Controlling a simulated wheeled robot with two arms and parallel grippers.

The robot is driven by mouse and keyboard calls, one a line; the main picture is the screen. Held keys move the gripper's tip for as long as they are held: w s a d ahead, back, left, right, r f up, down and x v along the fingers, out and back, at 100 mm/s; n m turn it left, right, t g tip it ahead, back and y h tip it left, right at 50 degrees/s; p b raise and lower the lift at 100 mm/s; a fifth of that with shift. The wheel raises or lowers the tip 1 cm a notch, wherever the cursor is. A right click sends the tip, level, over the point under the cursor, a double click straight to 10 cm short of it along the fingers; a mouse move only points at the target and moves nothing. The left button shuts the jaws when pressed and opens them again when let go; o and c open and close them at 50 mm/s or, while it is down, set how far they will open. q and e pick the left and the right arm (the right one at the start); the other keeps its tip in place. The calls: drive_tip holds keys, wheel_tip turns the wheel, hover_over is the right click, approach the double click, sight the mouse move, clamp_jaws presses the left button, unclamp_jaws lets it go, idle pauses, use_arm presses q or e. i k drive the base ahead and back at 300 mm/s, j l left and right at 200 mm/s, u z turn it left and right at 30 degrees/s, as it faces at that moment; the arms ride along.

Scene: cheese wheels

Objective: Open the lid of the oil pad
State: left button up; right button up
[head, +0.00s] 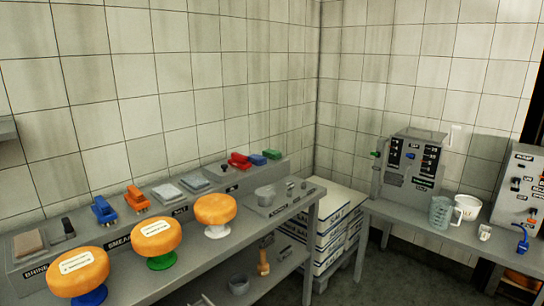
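No label reading oil is legible. Two flat light-grey pad-like boxes, a nearer one (167,193) and a farther one (195,183), lie side by side on the raised back shelf of the left bench. They look closed, but I cannot tell which is the oil pad. A brownish block (29,243) sits at the shelf's near end, by the label BRINE. Neither of my grippers is clearly in view.
Three orange cheese wheels stand on blue (78,272), green (157,243) and white (215,213) pedestals in front of the shelf. Blue (103,209) and orange (137,198) brushes stand near the boxes. A right bench (410,205) holds machines and jugs.

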sight(221, 172)
drive_tip(key=i+l+u, duration=0.1)
drive_tip(key=u, duration=0.75)
drive_tip(key=i+l+u, duration=0.15)
drive_tip(key=l+u, duration=0.35)
drive_tip(key=l, duration=0.15)
drive_tip(key=i+l+u, duration=0.1)
drive_tip(key=l+u, duration=0.4)
drive_tip(key=l, duration=0.15)
